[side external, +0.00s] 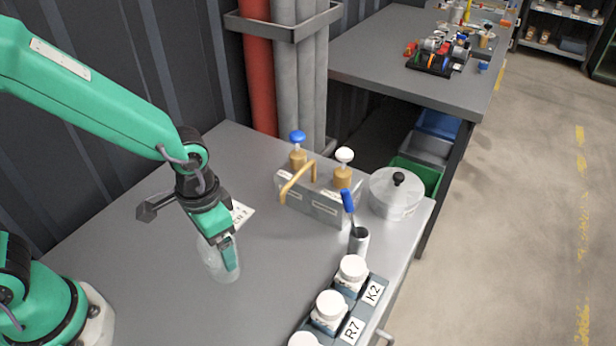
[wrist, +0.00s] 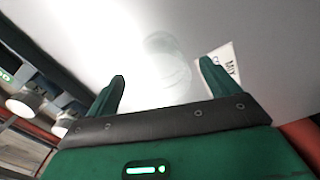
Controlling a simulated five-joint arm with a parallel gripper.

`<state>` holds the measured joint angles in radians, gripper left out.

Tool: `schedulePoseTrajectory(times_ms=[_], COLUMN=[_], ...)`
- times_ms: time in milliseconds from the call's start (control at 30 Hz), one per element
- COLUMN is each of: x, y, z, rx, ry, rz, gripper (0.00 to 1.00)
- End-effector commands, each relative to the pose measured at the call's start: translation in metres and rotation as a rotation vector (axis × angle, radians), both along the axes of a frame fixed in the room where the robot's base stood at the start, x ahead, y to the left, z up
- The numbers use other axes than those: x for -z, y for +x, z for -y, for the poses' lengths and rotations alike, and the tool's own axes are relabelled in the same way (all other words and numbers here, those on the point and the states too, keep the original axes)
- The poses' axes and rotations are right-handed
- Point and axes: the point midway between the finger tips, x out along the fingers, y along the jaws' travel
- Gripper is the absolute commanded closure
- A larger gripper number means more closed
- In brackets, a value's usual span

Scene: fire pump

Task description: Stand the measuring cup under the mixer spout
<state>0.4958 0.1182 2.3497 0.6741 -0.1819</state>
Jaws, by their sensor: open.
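The measuring cup (side external: 211,262) is a clear, faint vessel standing upright on the grey table. My gripper (side external: 226,254) is lowered at it, with a green finger in front of the cup's right side. In the wrist view the cup (wrist: 168,62) shows ahead, between and beyond the tips of my open gripper (wrist: 162,72); contact cannot be told. A white card (side external: 241,214) lies behind the gripper, partly hidden; in the wrist view the card (wrist: 224,62) has lettering like "MIX". I cannot clearly make out a mixer spout.
A grey caddy (side external: 312,204) with a wooden handle holds blue- and white-topped dispensers. To its right are a lidded clear pot (side external: 397,194) and a metal cup (side external: 358,240) with a blue-handled tool. A rack (side external: 372,292) of white-capped bottles lines the front edge.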

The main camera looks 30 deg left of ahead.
Motion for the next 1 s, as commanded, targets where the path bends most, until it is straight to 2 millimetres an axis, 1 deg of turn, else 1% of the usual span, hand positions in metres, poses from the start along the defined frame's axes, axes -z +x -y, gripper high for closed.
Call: schedulePoseTrajectory(times_ms=[300,467,500,567,600,633,667,1000], x=[-0.0004,-0.0004,-0.0004,-0.0005,-0.0005,-0.0005,-0.0005,-0.0037], y=[0.0001,0.0002,0.0002,0.0002,0.0002,0.0002,0.0002,0.0005], z=[0.0,0.0001,0.0001,0.0001,0.0001,0.0001,0.0001,0.0003], rx=[0.0,0.0,0.0,0.0,0.0,0.0,0.0,0.0], ry=[0.0,0.0,0.0,0.0,0.0,0.0,0.0,-0.001], rz=[0.001,0.001,0.001,0.001,0.001,0.001,0.001,0.003], gripper=[0.12,0.44,0.52,0.63,0.71,0.72,0.77,0.77])
